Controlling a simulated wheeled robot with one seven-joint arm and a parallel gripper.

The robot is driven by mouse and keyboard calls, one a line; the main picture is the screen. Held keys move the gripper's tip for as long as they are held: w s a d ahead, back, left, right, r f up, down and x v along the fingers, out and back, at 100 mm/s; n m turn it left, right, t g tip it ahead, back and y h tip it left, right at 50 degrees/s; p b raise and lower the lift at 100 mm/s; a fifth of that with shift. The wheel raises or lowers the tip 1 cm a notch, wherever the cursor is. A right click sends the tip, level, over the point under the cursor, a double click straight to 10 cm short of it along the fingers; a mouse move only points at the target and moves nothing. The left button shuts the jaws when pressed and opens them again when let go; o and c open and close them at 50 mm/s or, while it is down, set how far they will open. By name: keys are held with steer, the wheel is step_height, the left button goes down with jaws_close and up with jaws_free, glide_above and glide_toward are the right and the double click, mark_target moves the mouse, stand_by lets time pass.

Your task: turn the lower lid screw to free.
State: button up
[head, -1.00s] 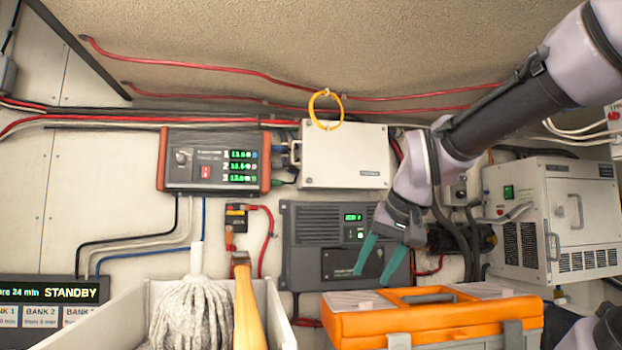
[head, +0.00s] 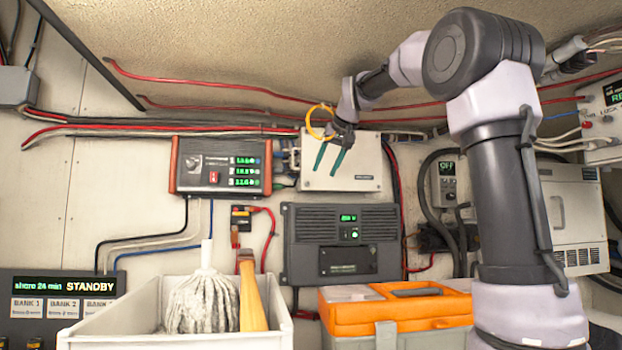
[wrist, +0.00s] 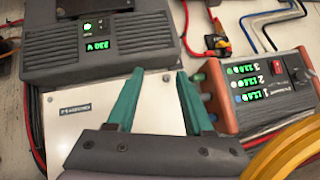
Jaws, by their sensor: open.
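The white lidded box (head: 368,179) is on the wall, right of the three-readout meter; its pale lid also fills the middle left of the wrist view (wrist: 62,130). My gripper (head: 326,171) is in front of the box, with its two teal fingers apart and nothing between them. In the wrist view the fingertips (wrist: 159,74) reach the box's edge on the inverter side, near its corner beside the meter. A small dark spot between the tips may be a lid screw, but it is too small to be sure. Whether the fingers touch the lid I cannot tell.
A yellow ring (head: 309,121) hangs at the box's top, close to my gripper; its curve shows in the wrist view (wrist: 275,160). The meter (head: 222,165) is left, the dark inverter (head: 300,235) below. An open bin (head: 120,318) and orange toolbox (head: 345,318) stand in front.

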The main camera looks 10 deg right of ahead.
mark_target(308, 183)
steer(key=w, duration=0.3)
steer(key=w+a+f, duration=0.1)
steer(key=w, duration=0.2)
steer(key=w+a, duration=0.1)
steer(key=w, duration=0.2)
steer(key=shift+a+f, duration=0.15)
steer(key=shift+w+a+f, duration=0.15)
steer(key=shift+w+f, duration=0.25)
steer(key=shift+w, duration=0.05)
jaws_close()
